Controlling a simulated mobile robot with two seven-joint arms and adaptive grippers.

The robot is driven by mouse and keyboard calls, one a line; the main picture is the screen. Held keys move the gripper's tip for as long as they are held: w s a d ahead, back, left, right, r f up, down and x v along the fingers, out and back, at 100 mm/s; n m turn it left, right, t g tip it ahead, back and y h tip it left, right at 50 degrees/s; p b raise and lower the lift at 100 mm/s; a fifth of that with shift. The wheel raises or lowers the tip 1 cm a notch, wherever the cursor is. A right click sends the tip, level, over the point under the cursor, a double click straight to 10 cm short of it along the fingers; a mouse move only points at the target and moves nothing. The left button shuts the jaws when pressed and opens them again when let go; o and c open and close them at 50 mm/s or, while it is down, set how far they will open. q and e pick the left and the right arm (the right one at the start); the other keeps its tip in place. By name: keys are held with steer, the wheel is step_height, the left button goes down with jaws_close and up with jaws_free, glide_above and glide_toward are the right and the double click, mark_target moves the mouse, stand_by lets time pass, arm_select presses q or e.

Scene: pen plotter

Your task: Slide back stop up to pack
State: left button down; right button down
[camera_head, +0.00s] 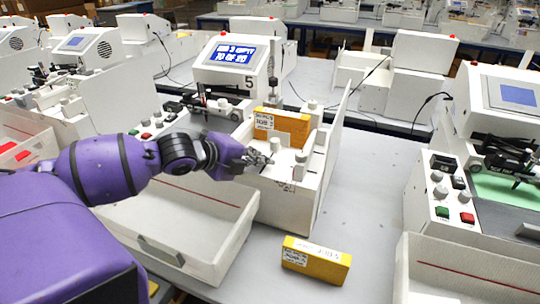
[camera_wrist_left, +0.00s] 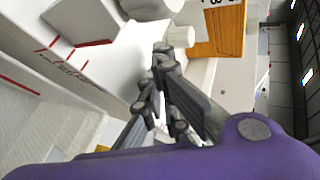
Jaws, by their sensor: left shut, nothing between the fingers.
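An orange-yellow pack (camera_head: 290,125) with white labels stands on edge in the white feed tray of machine 5. It also shows in the wrist view (camera_wrist_left: 228,32), at the upper right beyond my fingertips. A white block with short round knobs, which looks like the back stop (camera_head: 284,160), sits in the tray in front of the pack. In the wrist view a white knob (camera_wrist_left: 181,37) is close to my fingertips. My left gripper (camera_head: 262,158) is shut and empty beside the block; I cannot tell whether it touches. My right gripper is not in view.
A second yellow pack (camera_head: 316,261) lies on the grey table in front of the feed tray. An open white bin (camera_head: 190,212) stands below my left arm. Machine 5's lit screen (camera_head: 233,53) is behind. More machines stand on both sides; the table right of the tray is clear.

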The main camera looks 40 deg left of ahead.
mark_target(271, 149)
arm_select(q)
steer(key=w, duration=0.3)
steer(key=shift+w+d+r, duration=0.1)
steer(key=shift+d+r, duration=0.05)
steer(key=shift+d, duration=0.2)
steer(key=shift+w, duration=0.1)
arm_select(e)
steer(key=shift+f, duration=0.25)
arm_select(q)
steer(key=shift+w, duration=0.1)
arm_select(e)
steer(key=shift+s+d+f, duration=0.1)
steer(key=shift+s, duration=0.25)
arm_select(q)
steer(key=shift+w, duration=0.75)
